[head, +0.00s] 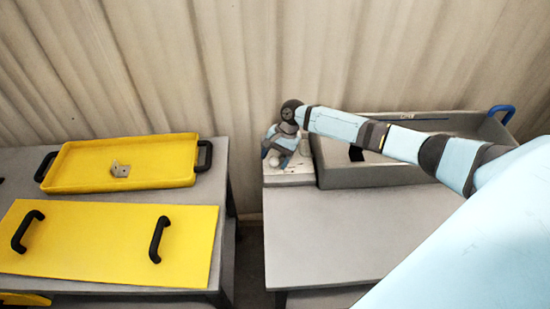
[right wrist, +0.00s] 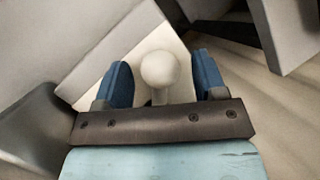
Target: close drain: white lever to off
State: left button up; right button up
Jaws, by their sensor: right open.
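The white lever, with a round ball knob (right wrist: 160,70) on a short stem, shows in the middle of the right wrist view. My right gripper (right wrist: 161,78) is open, with one blue finger on each side of the knob and a visible gap to both. In the head view my right gripper (head: 280,147) is over a small pale block (head: 290,178) at the left end of the grey tank (head: 370,176). The gripper hides much of the lever there, so I cannot tell its off mark or exact angle. My left gripper is not in view.
The grey tank has a blue handle (head: 502,113) at its right end. The grey bench top (head: 330,235) in front is bare. On the left, a yellow tray (head: 75,180) holds a small metal piece (head: 120,169), behind a yellow lid (head: 110,245) with black handles.

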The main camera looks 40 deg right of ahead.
jog(key=shift+f, duration=0.15)
jog(key=shift+c, duration=0.2)
grip_shut()
